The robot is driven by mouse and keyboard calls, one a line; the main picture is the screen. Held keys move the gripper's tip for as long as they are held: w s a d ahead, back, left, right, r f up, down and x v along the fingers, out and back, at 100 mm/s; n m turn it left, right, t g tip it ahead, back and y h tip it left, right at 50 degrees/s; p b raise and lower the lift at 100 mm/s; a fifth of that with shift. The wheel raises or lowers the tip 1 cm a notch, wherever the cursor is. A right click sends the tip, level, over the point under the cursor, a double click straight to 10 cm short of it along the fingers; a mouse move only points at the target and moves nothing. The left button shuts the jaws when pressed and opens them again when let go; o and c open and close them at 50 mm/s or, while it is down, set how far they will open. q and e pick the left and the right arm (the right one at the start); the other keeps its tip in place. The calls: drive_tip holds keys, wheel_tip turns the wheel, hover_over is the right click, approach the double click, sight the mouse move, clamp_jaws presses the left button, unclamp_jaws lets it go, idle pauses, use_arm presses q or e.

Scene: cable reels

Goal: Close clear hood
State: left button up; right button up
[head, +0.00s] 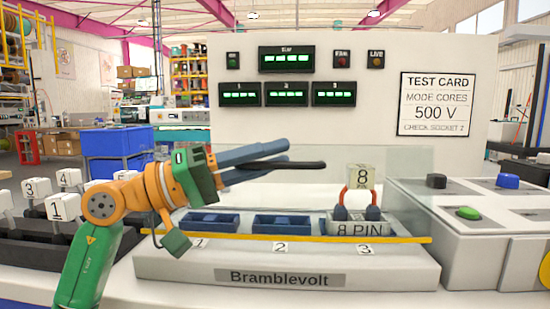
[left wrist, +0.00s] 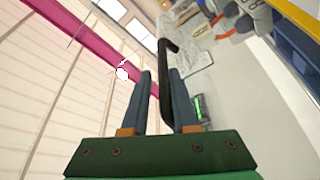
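The clear hood (head: 410,185) is a transparent pane above the socket base, with a yellow strip (head: 390,239) along its lower front. Sockets show through it; I cannot tell its exact tilt. My left gripper (head: 289,155) is in front of the pane's upper left part, its two blue fingers apart. A black bar (head: 300,165) runs along the fingers; in the left wrist view the bar (left wrist: 167,70) has a bent end and lies close to the right finger. A gap shows beside it, and I cannot tell whether it is touched. My right gripper is out of view.
An 8 PIN plug (head: 358,228) with a red loop and an "8" block sits at socket 3. Sockets 1 (head: 208,222) and 2 (head: 281,224) look empty. A grey button box (head: 480,235) stands right. Numbered white blocks (head: 58,207) stand left. A panel with green displays is behind.

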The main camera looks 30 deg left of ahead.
use_arm(q)
drive_tip(key=b+v, duration=0.1)
drive_tip(key=v, duration=0.3)
drive_tip(key=shift+w+f+b, duration=0.15)
drive_tip(key=shift+f+b, duration=0.15)
drive_tip(key=shift+b, duration=0.05)
drive_tip(key=shift+r+b+v, duration=0.1)
drive_tip(key=shift+b+v, duration=0.25)
drive_tip(key=shift+v, duration=0.6)
drive_tip(key=shift+r+b+v, duration=0.15)
drive_tip(key=shift+b+v, duration=0.15)
drive_tip(key=shift+v, duration=0.65)
drive_tip(key=b, duration=0.3)
approach(240, 167)
drive_tip(key=shift+a+f, duration=0.3)
drive_tip(key=shift+a, duration=0.1)
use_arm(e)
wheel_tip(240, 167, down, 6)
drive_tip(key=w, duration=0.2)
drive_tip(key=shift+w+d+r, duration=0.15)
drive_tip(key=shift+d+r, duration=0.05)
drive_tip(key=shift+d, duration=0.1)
